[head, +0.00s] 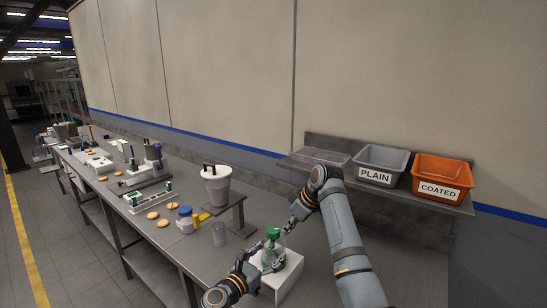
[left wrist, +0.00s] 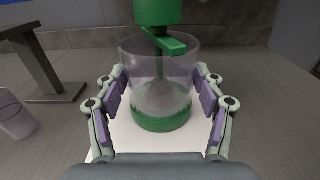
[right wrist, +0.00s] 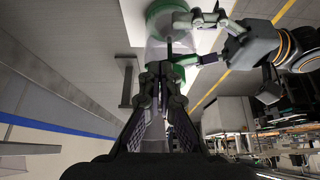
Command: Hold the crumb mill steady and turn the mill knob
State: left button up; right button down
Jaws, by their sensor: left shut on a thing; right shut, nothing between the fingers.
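The crumb mill (head: 273,259) is a clear cup with a green base and a green knob (head: 273,233) on top. It stands upright on a white block (head: 287,284). In the left wrist view the clear cup (left wrist: 160,82) is between the purple pads of my left gripper (left wrist: 162,95), which is shut on it. A green bar (left wrist: 165,44) sticks out sideways under the knob. My right gripper (head: 289,224) is shut and empty close beside the knob. In the right wrist view its fingertips (right wrist: 164,70) overlap the knob area; I cannot tell whether they touch.
A lidded pot (head: 216,186) sits on a stand behind. A grey PLAIN bin (head: 380,163) and an orange COATED bin (head: 441,176) stand on the back shelf.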

jog(key=shift+f, duration=0.15)
jog(key=shift+a, duration=0.35)
dwell(0.6)
jog(key=shift+s, duration=0.1)
jog(key=shift+s+a, duration=0.6)
jog(key=shift+s, duration=0.2)
jog(key=shift+s+a, duration=0.1)
jog(key=shift+a, duration=0.1)
dwell(0.5)
